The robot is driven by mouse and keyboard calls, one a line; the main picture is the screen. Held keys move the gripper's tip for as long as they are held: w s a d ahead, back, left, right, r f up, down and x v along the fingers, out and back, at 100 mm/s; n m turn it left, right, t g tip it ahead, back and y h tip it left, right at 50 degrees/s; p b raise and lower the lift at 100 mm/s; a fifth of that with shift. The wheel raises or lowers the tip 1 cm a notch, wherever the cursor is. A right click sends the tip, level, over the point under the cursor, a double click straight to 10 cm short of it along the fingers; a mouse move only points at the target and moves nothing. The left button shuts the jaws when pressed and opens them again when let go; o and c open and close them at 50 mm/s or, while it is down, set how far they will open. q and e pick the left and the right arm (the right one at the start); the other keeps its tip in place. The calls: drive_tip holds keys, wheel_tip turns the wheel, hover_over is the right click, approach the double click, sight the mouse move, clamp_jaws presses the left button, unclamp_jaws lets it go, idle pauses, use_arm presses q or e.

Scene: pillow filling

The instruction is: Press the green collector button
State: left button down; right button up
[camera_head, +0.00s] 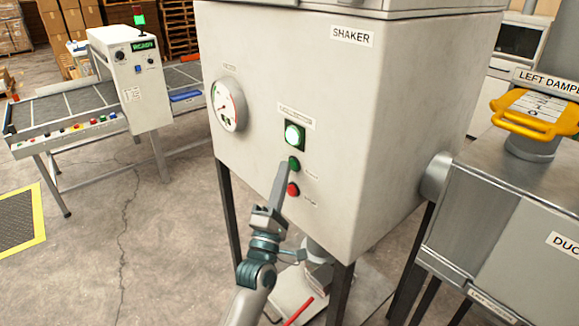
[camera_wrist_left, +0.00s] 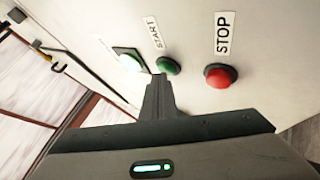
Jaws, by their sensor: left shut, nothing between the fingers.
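The green button (camera_head: 294,163) is on the front of the white shaker cabinet (camera_head: 330,75), between a lit square lamp (camera_head: 293,135) above and a red button (camera_head: 293,189) below. In the left wrist view the green button (camera_wrist_left: 168,66) is labelled START and the red button (camera_wrist_left: 220,75) STOP. My left gripper (camera_head: 283,168) is shut and empty, with its tips right beside the green button, at its lower left. The tips (camera_wrist_left: 158,80) partly overlap the button's edge in the wrist view; I cannot tell whether they touch it. My right gripper is out of view.
A round gauge (camera_head: 228,105) sits left on the cabinet face. A metal duct box (camera_head: 500,225) with a yellow-handled damper (camera_head: 540,112) stands close on the right. A conveyor (camera_head: 65,110) stands at the back left. The cracked floor between is mostly free.

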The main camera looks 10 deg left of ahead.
use_arm(q)
drive_tip(key=shift+s, duration=0.1)
idle(0.3)
drive_tip(key=shift+s+a, duration=0.5)
drive_tip(key=shift+s, duration=0.1)
drive_tip(key=shift+s+a+p, duration=0.1)
drive_tip(key=shift+p, duration=0.2)
drive_tip(key=s+a, duration=0.1)
drive_tip(key=s, duration=0.1)
drive_tip(key=s+a+p, duration=0.1)
drive_tip(key=a, duration=0.1)
drive_tip(key=shift+s, duration=0.4)
idle(0.5)
